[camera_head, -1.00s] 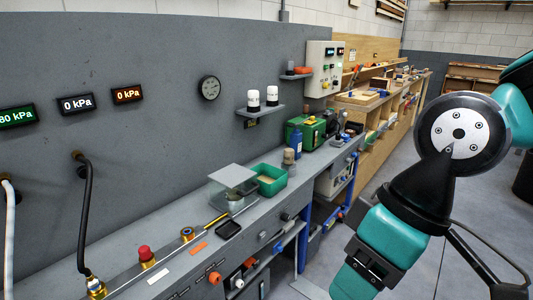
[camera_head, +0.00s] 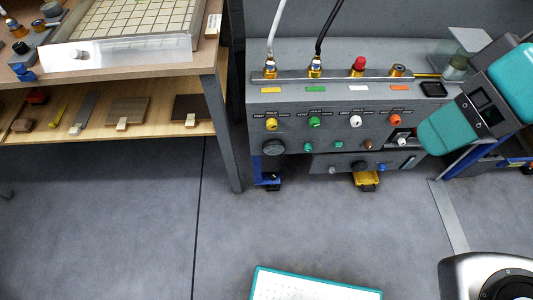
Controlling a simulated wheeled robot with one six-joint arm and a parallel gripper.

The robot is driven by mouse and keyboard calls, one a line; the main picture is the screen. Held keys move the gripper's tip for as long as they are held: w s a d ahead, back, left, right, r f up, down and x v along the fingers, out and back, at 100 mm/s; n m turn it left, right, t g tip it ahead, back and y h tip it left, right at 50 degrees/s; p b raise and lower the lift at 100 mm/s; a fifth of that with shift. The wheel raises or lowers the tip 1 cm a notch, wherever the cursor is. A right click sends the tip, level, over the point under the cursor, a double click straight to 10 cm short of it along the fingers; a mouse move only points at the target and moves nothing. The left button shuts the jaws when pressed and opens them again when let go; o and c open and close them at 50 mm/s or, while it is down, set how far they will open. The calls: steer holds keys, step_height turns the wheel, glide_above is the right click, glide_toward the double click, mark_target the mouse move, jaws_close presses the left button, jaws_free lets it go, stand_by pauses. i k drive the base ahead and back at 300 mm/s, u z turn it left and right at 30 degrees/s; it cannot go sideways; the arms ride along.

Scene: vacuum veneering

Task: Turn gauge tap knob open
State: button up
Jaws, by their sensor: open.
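A grey bench cabinet (camera_head: 300,101) carries a front row of a yellow knob (camera_head: 271,124), a green knob (camera_head: 314,122), a white knob (camera_head: 355,121) and an orange knob (camera_head: 396,120), with small labels beside them. Below are a large dark grey knob (camera_head: 273,147), small green knobs (camera_head: 338,144), a brown knob (camera_head: 368,145) and a whitish knob (camera_head: 403,141) in a dark recess. I cannot tell which is the gauge tap knob or how it is turned. My teal arm crosses the cabinet's right end and hides part of it.
A wooden-topped table (camera_head: 205,60) with a gridded board (camera_head: 130,22) stands at left, with wood pieces on its lower shelf. A yellow-and-black item (camera_head: 366,181) sits under the cabinet. A teal-edged white panel (camera_head: 310,287) shows at the bottom.

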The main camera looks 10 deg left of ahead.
mark_target(308, 148)
steer(key=z, duration=2.5)
steer(key=k, duration=0.8)
steer(key=u, duration=1.35)
